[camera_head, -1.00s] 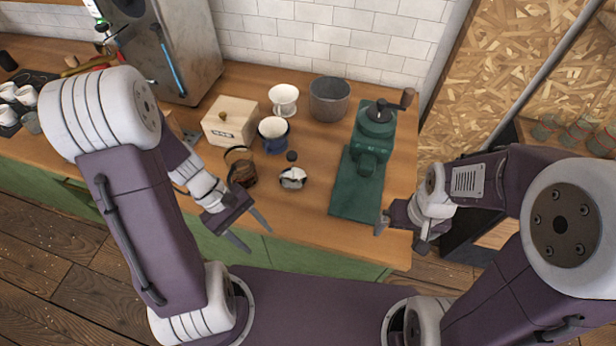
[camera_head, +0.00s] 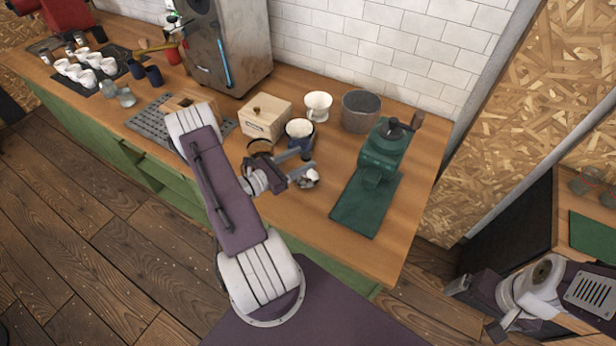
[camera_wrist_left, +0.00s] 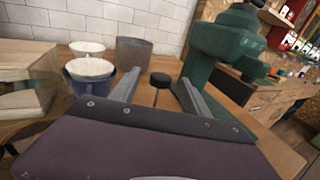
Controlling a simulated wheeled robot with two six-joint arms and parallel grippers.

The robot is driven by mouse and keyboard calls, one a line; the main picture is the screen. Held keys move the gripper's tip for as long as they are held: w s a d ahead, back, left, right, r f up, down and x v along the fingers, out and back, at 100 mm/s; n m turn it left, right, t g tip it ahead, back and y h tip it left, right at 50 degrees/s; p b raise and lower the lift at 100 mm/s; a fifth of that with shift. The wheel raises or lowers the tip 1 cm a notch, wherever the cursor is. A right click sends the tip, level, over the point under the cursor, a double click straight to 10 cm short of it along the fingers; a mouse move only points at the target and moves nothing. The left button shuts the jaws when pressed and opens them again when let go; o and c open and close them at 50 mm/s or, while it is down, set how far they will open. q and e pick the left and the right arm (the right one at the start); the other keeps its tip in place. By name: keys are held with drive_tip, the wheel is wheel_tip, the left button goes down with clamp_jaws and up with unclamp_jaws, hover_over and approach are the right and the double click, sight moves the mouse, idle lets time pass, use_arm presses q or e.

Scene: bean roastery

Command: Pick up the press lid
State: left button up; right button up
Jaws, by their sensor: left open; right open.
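The press lid (camera_head: 307,179) is a small silvery piece lying on the wooden counter, partly hidden by my left gripper in the head view. Its black knob on a thin rod (camera_wrist_left: 160,80) stands up between the fingers in the left wrist view. My left gripper (camera_head: 309,160) is open, with its fingers on either side of the knob and not visibly closed on it. The gripper also fills the bottom of the left wrist view (camera_wrist_left: 160,88). A dark glass press beaker (camera_head: 259,147) is mostly hidden behind my left arm. My right gripper (camera_head: 476,311) is open, off the counter at lower right.
A blue cup (camera_head: 299,133), a wooden box (camera_head: 265,118), a white dripper (camera_head: 318,106) and a grey canister (camera_head: 361,111) stand behind the lid. A green grinder (camera_head: 383,150) on a green mat (camera_head: 364,208) is to the right. The front counter strip is clear.

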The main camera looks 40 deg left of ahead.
sight(310, 154)
use_arm(q)
drive_tip(key=p+x, duration=0.2)
drive_tip(key=x, duration=0.3)
drive_tip(key=shift+d+r, duration=0.1)
drive_tip(key=shift+w, duration=0.2)
drive_tip(key=shift+s, duration=0.1)
drive_tip(key=shift+c, duration=0.2)
drive_tip(key=c, duration=0.5)
clamp_jaws()
